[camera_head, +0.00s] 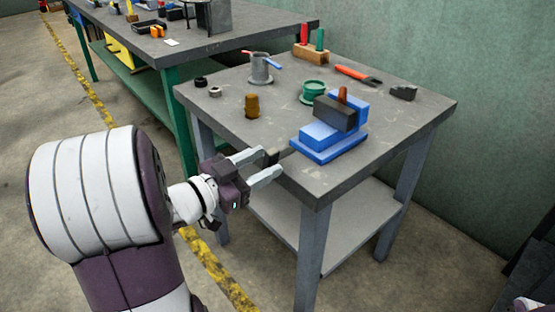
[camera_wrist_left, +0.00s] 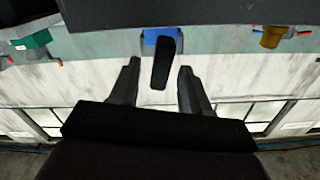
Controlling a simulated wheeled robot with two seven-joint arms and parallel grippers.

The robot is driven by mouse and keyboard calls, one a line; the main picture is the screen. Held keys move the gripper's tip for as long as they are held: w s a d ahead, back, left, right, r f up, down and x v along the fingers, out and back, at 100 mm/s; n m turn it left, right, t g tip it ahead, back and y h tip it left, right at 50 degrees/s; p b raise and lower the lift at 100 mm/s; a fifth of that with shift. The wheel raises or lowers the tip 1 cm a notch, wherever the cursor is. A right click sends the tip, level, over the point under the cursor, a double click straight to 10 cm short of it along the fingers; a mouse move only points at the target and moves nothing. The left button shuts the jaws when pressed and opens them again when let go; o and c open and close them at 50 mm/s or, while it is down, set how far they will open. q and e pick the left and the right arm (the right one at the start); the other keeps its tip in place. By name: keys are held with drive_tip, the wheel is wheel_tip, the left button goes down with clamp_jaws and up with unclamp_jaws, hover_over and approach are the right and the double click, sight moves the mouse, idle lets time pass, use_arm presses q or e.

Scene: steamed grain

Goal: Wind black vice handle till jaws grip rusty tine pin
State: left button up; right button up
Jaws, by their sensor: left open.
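The blue vice (camera_head: 322,146) sits at the near edge of the grey table. Its dark jaw block (camera_head: 335,113) stands in front of a blue block. The rusty tine pin (camera_head: 342,95) stands upright between them; I cannot tell whether the jaws touch it. The black handle (camera_head: 270,157) is at the vice's near-left end, by the table edge. My left gripper (camera_head: 273,163) is open, its fingers on either side of the handle. In the left wrist view the handle (camera_wrist_left: 161,62) lies between the open fingers (camera_wrist_left: 159,68), with visible gaps. My right gripper is out of view.
A longer workbench (camera_head: 180,50) stands behind left. Floor is open at left.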

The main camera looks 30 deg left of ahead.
sight(278, 156)
use_arm(q)
drive_tip(key=shift+b+x, duration=0.4)
drive_tip(key=shift+x, duration=1.85)
clamp_jaws()
drive_tip(key=shift+m, duration=0.3)
unclamp_jaws()
